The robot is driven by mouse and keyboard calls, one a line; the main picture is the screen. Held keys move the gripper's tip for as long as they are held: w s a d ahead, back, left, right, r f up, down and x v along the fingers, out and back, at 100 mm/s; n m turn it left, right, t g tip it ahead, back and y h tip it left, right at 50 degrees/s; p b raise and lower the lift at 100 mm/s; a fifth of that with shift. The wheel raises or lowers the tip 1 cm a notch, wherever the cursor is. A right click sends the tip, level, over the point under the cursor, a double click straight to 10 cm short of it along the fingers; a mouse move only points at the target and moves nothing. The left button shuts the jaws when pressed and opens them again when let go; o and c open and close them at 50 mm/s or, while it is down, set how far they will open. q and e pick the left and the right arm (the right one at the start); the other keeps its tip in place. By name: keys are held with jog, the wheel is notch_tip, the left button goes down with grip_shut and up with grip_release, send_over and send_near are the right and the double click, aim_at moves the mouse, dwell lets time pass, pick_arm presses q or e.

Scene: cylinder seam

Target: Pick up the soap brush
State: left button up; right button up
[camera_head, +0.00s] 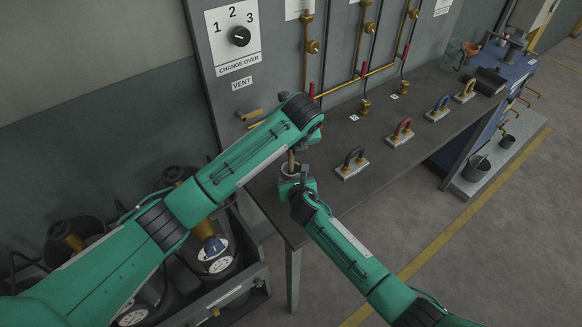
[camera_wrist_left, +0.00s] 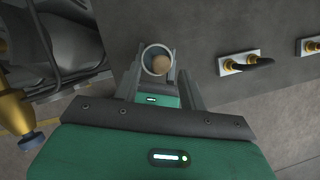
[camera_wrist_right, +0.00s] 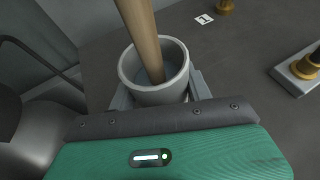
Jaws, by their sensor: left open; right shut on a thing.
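The soap brush shows as a wooden handle (camera_head: 291,158) standing in a small grey cup (camera_head: 289,169). In the right wrist view the handle (camera_wrist_right: 140,35) leans inside the cup (camera_wrist_right: 155,95); its lower end is hidden there. My right gripper (camera_head: 292,180) is shut on the cup, a finger on each side. My left gripper (camera_head: 299,145) is open, above the cup near the handle. In the left wrist view, the round handle end (camera_wrist_left: 161,64) shows inside the cup's rim (camera_wrist_left: 145,54), between the left fingers; contact cannot be told.
The dark bench (camera_head: 345,205) carries several shackle-like handles on white blocks, the closest being the black one (camera_head: 353,163). A grey panel (camera_head: 275,70) with pipes and valves stands behind. Gas cylinders (camera_head: 215,255) stand at lower left.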

aim_at(291, 156)
pick_arm(q)
jog(key=x, duration=0.5)
jog(key=shift+w+a+f, duration=0.1)
jog(key=shift+a+f, duration=0.05)
jog(key=shift+f, duration=0.15)
grip_shut()
